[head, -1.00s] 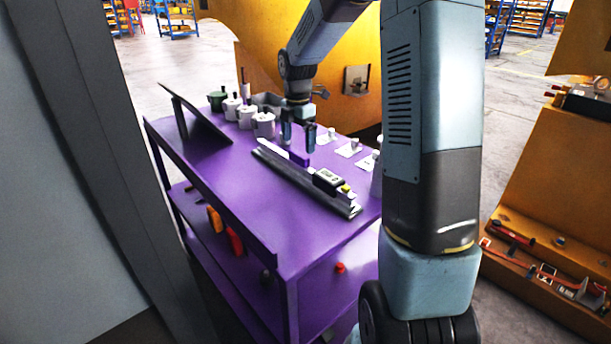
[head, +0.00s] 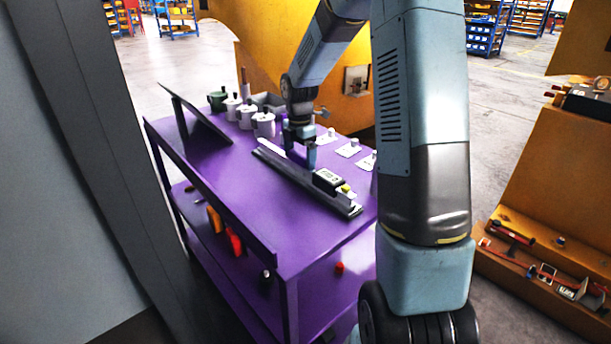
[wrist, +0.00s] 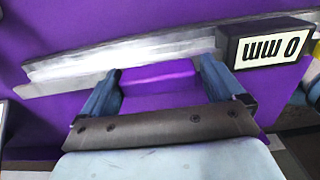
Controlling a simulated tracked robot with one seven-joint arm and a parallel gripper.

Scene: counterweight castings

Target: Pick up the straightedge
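The straightedge (head: 279,163) is a long, narrow grey bar lying diagonally on the purple cart top. In the wrist view it is a pale bar (wrist: 70,68) crossing beyond my fingertips. My gripper (head: 300,156) is low over the bar's far half, fingers pointing down. In the wrist view its fingers (wrist: 160,72) are spread, with a purple block-like patch (wrist: 158,78) between them. I cannot tell whether they touch it.
White lidded pots (head: 263,124) and a green one (head: 217,100) stand at the cart's back. A dark tilted panel (head: 200,118) is on the left. White cards with small pieces (head: 348,148) lie along the right edge. The cart's front left top is clear.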

